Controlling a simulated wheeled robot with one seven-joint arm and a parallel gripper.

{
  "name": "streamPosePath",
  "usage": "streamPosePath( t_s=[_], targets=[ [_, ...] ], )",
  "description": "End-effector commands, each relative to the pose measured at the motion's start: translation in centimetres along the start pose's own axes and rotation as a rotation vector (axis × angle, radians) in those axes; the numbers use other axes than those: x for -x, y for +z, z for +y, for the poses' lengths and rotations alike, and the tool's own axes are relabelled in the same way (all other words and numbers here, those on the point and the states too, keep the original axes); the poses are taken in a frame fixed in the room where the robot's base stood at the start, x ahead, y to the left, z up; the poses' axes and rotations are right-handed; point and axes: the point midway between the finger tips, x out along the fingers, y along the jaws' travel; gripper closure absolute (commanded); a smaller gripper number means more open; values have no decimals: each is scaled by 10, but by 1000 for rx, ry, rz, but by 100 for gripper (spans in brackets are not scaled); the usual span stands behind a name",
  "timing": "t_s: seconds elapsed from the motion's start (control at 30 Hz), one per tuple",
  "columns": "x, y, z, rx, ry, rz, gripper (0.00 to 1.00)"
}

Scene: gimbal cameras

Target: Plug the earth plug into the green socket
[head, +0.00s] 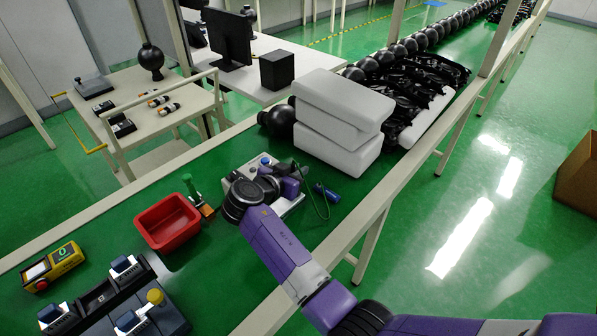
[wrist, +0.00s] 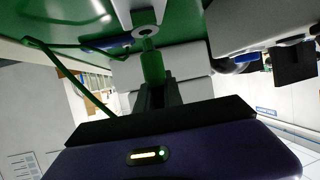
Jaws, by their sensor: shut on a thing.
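My gripper (wrist: 154,98) is shut on the green earth plug (wrist: 151,64), seen in the wrist view. The plug's far end is close to a pale ring-shaped part (wrist: 145,32); I cannot tell whether they touch or whether the plug is in. A green cable (wrist: 60,66) curves away at the left of the wrist view. In the head view, my purple arm reaches over a light grey device (head: 292,205) on the green bench, and the cable (head: 325,207) loops beside it. The arm hides the fingers and much of the device. I cannot make out the green socket clearly.
A blue cylinder (head: 327,192) lies right of the device. A red bin (head: 168,222) stands to its left, near a small green-topped tool (head: 190,187). White foam blocks (head: 338,125) stand behind. A black fixture (head: 120,300) and yellow meter (head: 53,266) occupy the near left.

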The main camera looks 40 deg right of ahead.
Motion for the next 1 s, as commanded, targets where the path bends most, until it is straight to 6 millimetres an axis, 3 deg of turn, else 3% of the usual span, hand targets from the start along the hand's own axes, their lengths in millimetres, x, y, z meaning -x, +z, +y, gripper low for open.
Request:
streamPosePath(
  t_s=[1.0],
  targets=[
    [-6, 14, 0, 0, 0, 0, 100]
  ],
)
